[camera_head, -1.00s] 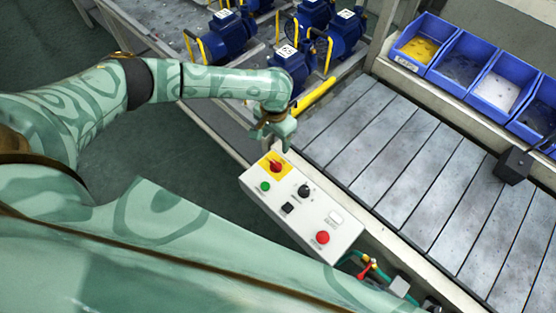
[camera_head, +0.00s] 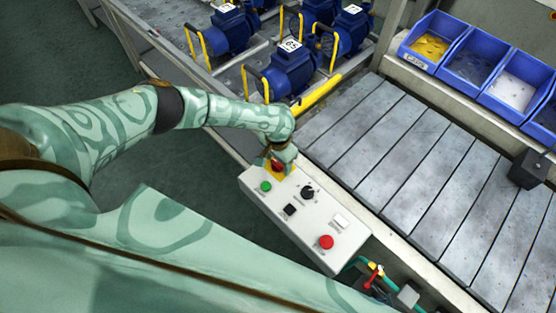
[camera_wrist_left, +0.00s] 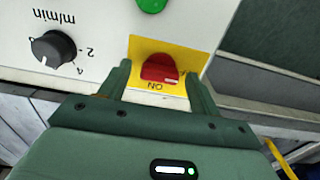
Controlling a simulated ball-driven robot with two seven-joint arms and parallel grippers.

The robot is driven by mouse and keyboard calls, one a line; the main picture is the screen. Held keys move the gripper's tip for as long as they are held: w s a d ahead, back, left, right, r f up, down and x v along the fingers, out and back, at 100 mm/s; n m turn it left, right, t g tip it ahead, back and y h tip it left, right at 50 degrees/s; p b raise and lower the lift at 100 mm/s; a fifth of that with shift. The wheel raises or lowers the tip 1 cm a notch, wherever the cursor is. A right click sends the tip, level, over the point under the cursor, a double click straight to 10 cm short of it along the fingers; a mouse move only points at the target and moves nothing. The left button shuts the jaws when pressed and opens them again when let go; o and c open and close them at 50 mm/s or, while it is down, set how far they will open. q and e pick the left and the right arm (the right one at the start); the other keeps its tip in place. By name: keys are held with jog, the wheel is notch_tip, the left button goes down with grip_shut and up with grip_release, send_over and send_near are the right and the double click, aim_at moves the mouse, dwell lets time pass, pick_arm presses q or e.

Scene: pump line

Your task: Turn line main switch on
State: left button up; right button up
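The line main switch is a red rotary knob (camera_head: 277,167) on a yellow plate at the far left end of the white control box (camera_head: 338,246). In the left wrist view the red knob (camera_wrist_left: 160,68) carries a white mark near its lower right edge, and an "ON" label shows upside down below it. My left gripper (camera_head: 279,158) is at the switch, pointing down. In the wrist view its two fingers (camera_wrist_left: 160,84) are apart, one on each side of the knob, with yellow plate visible between. Contact with the knob cannot be told. My right gripper is not in view.
The box also carries a green button (camera_head: 266,186), a black dial (camera_head: 308,192), a black switch (camera_head: 290,209), a white button (camera_head: 341,221) and a red button (camera_head: 326,242). A slatted conveyor (camera_head: 420,170) lies right; blue pumps (camera_head: 288,70) stand behind.

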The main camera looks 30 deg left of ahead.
pick_arm(q)
jog(key=c, duration=0.9)
jog(key=shift+o, duration=0.2)
